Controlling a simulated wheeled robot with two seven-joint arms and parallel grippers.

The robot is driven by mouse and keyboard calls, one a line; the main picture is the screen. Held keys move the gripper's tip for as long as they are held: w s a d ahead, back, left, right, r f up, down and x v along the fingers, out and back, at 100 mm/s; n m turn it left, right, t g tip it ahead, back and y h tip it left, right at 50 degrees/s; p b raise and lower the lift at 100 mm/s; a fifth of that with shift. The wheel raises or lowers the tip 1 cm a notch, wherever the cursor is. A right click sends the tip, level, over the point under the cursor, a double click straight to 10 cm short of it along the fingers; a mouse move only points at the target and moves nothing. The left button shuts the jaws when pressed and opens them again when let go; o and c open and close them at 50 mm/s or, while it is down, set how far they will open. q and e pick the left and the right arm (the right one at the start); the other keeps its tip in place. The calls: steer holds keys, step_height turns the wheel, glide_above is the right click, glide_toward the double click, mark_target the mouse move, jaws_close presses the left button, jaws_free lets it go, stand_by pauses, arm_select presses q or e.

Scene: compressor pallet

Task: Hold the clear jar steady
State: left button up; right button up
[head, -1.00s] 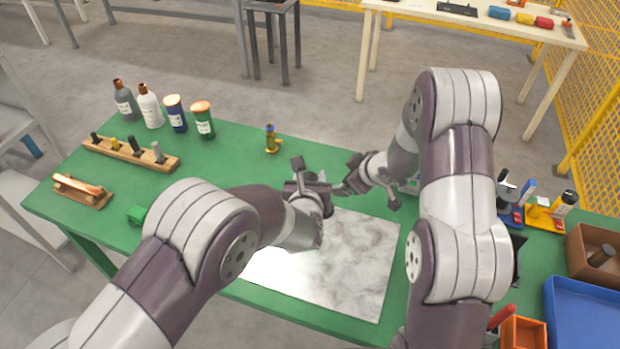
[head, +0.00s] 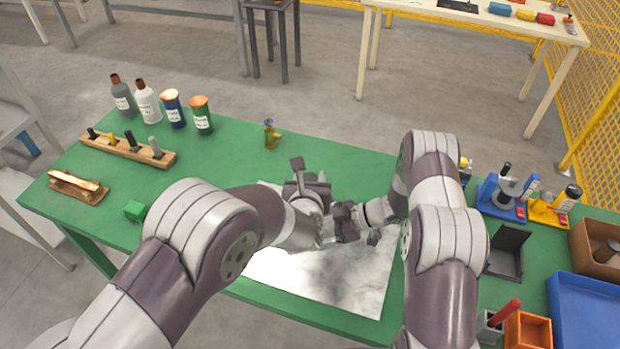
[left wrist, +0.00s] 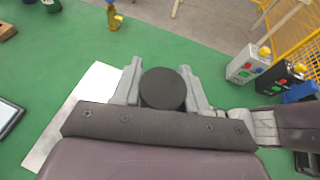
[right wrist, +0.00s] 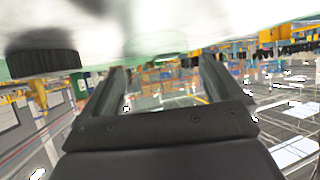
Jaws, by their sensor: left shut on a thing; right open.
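In the left wrist view a round black lid (left wrist: 163,88) sits between the two fingers of my left gripper (left wrist: 163,92). The clear jar's body under it is not visible there. My left gripper (head: 312,186) is shut on the jar above the far part of the marbled white sheet (head: 345,275); in the head view the arm hides the jar. My right gripper (head: 350,222) is close beside the left one, on its near right side. In the right wrist view its jaws (right wrist: 165,85) are open and a black ribbed cap (right wrist: 42,50) shows outside them, at upper left.
A small brass fitting (head: 271,134) stands behind the grippers. Bottles (head: 148,103) and a wooden rack (head: 128,149) are at the left. A dark open case (head: 508,250), an orange bin (head: 528,330) and a blue tray (head: 585,310) are at the right.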

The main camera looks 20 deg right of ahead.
arm_select(q)
steer(key=shift+f, duration=0.3)
arm_select(e)
steer(key=shift+x, duration=0.8)
steer(key=c, duration=0.6)
arm_select(q)
step_height(320, 180, down, 6)
steer(key=shift+f, duration=0.15)
stand_by(0.8)
steer(key=o, duration=1.1)
